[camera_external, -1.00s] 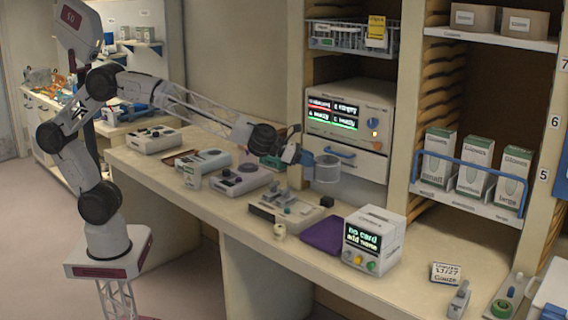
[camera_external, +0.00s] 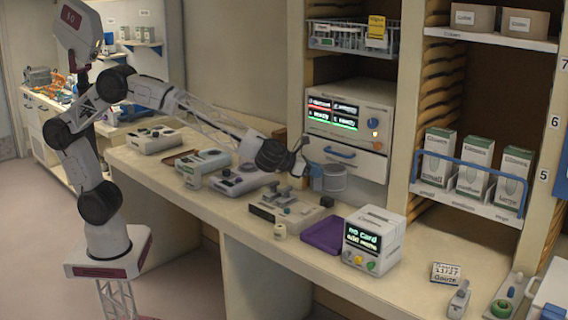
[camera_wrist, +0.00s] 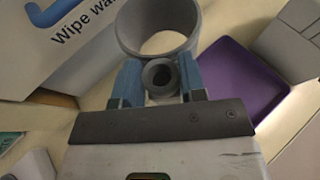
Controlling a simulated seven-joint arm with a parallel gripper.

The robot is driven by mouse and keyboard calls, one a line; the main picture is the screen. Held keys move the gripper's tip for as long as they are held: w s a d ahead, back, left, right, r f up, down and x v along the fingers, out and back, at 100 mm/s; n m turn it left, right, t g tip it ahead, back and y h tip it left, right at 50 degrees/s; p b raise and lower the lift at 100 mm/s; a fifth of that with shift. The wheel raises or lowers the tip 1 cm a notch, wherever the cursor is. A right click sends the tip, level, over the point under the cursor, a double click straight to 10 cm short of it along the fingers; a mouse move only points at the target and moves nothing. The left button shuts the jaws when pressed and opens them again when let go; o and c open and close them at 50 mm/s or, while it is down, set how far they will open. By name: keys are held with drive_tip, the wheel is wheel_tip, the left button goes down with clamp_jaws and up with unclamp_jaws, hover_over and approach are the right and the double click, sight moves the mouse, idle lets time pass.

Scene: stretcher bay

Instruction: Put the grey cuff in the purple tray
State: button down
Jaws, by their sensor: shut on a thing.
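The grey cuff (camera_external: 333,177) is a ring-shaped band, held upright above the counter near the drawer front. My gripper (camera_external: 308,172) is shut on it. In the wrist view the cuff (camera_wrist: 158,28) shows its open ring, and my gripper's blue fingers (camera_wrist: 158,84) close on both sides of its round grey stub. The purple tray (camera_external: 323,235) lies flat on the counter, below and in front of the cuff. In the wrist view the purple tray (camera_wrist: 270,100) is to the right of the cuff, and its inside looks empty.
A white monitor box (camera_external: 373,238) stands right of the tray. A grey device with knobs (camera_external: 285,207) stands left of it. A drawer unit with a blue handle (camera_external: 341,153) rises behind the cuff.

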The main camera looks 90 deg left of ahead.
sight(326, 172)
drive_tip(key=shift+w+d+r+n+y, duration=0.15)
drive_tip(key=shift+w+d+n+y, duration=0.2)
drive_tip(key=shift+d, duration=0.35)
drive_tip(key=shift+w+d+r+n+y, duration=0.15)
drive_tip(key=shift+w+d+y, duration=0.25)
drive_tip(key=shift+d, duration=0.25)
drive_tip(key=shift+w+d+n+g+y, duration=0.15)
drive_tip(key=shift+w+d+n+y, duration=0.1)
drive_tip(key=shift+d, duration=0.25)
drive_tip(key=shift+w+d+n+g+y, duration=0.15)
drive_tip(key=shift+d+n+y, duration=0.1)
drive_tip(key=shift+d, duration=0.25)
drive_tip(key=d+f+n+g+y, duration=0.3)
drive_tip(key=d+n+y, duration=0.1)
drive_tip(key=d, duration=0.8)
drive_tip(key=shift+s+d+n+y, duration=0.25)
drive_tip(key=shift+d+n+y, duration=0.15)
drive_tip(key=shift+n, duration=0.1)
drive_tip(key=shift+f, duration=0.15)
drive_tip(key=shift+f, duration=2.4)
